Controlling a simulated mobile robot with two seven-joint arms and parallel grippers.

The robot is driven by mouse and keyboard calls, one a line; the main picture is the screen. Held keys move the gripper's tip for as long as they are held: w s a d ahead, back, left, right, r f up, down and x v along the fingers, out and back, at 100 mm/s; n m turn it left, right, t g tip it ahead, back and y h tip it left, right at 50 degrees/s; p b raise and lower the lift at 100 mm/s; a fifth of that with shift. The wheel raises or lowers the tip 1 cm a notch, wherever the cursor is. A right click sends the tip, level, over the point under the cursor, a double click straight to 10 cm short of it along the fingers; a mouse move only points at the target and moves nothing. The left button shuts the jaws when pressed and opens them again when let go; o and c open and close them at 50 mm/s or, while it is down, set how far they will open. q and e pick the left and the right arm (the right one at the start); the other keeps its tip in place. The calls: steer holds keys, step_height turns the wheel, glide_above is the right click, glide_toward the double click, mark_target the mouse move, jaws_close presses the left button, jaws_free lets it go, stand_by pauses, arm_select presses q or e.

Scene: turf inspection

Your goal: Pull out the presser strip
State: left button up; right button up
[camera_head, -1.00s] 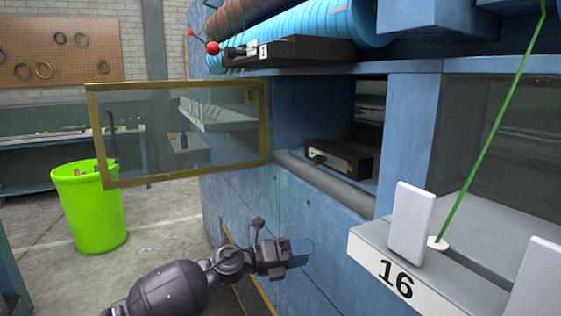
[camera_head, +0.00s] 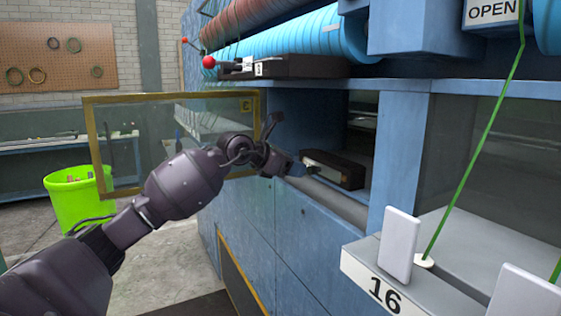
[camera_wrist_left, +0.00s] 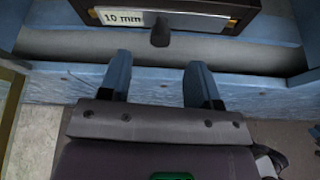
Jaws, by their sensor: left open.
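The presser strip, as I take it, is the dark block (camera_head: 345,165) in the open bay of the blue machine. In the left wrist view the block (camera_wrist_left: 215,14) has a white "10 mm" label on its front and a dark knob (camera_wrist_left: 160,32). My left gripper (camera_head: 292,168) is at the bay's mouth, just in front of the block's near end. In the left wrist view its two fingers (camera_wrist_left: 160,78) are spread, with nothing between them. The knob lies beyond the fingertips, roughly centred between them and apart from them. My right gripper is not in view.
A yellow-framed clear door (camera_head: 130,98) stands swung open to the left of the bay. A rounded grey sill (camera_head: 335,200) runs along the bay's mouth. Another dark block (camera_head: 290,67) lies on the ledge above. A white slab marked 16 (camera_head: 390,280) is at lower right.

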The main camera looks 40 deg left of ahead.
mark_target(309, 169)
arm_select(q)
steer(key=shift+x, duration=3.1)
jaws_close()
